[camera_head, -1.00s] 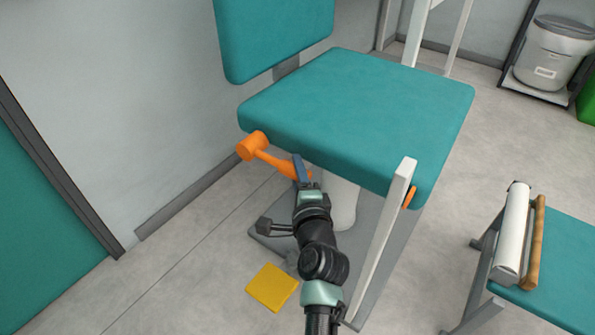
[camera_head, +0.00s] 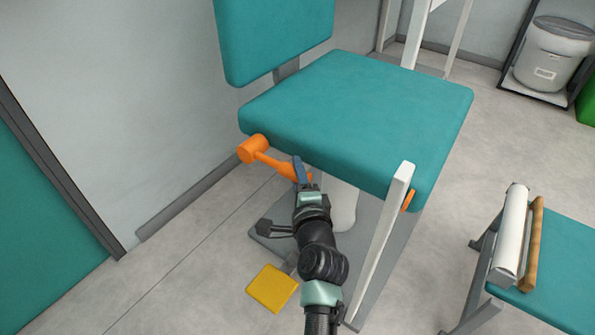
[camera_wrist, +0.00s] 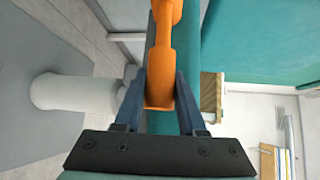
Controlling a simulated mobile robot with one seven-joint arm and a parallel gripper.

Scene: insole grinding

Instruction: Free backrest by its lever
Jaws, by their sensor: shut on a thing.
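The orange backrest lever (camera_head: 263,153) sticks out along the side of the teal seat (camera_head: 360,105), below its edge. Its knob is at the left and its bar runs right toward my gripper. My gripper (camera_head: 301,172) is at the right end of this bar. In the wrist view my gripper (camera_wrist: 160,95) has its two blue fingers on either side of the orange lever (camera_wrist: 162,60), shut on its near end. The teal backrest (camera_head: 273,35) stands tilted slightly back behind the seat.
A white armrest post (camera_head: 390,220) rises right of my arm. A yellow pedal (camera_head: 272,288) lies on the floor at the chair base. A teal bench with a paper roll (camera_head: 512,230) stands at right. A grey bin (camera_head: 552,55) is at back right. Floor at left is clear.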

